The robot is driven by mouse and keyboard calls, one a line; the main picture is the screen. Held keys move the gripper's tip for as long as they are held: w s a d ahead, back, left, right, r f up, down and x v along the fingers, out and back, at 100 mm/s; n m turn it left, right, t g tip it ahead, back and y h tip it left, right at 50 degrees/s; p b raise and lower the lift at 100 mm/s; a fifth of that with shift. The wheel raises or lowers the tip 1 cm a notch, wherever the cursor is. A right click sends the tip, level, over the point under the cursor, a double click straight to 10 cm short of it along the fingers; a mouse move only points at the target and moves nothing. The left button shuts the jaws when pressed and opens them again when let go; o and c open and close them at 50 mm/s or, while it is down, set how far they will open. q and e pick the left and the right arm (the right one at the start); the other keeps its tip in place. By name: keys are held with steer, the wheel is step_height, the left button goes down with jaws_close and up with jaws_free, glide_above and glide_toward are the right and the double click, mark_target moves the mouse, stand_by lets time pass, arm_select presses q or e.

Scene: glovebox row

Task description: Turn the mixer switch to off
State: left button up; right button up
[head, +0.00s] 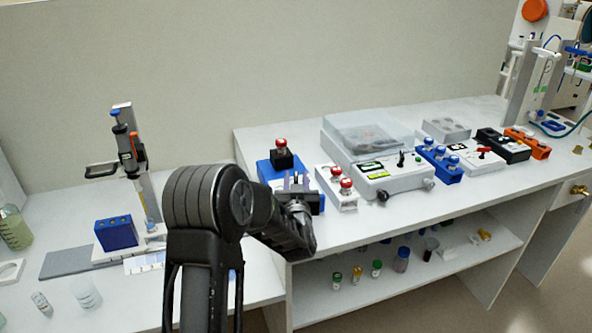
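I cannot tell for sure which control is the mixer switch. A red lever switch (484,152) sits on a white panel box at the right of the bench. A dark lever (401,158) stands upright on the front panel of the grey lidded machine (398,180). My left gripper (296,180) is over the front of a blue box (264,170), left of both levers and apart from them. Its fingers point away from me, and their gap is too small to judge. The gripper hides part of the blue box. My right gripper is out of view.
A black block with a red knob (281,146) stands behind my gripper. A white box with red buttons (335,186) is close on its right. Blue (440,165), black (503,146) and orange (528,143) blocks stand farther right. Vials stand on the lower shelf (340,300).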

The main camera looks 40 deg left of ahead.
arm_select(q)
steer(key=shift+p+x, duration=0.3)
steer(key=shift+x, duration=1.55)
jaws_close()
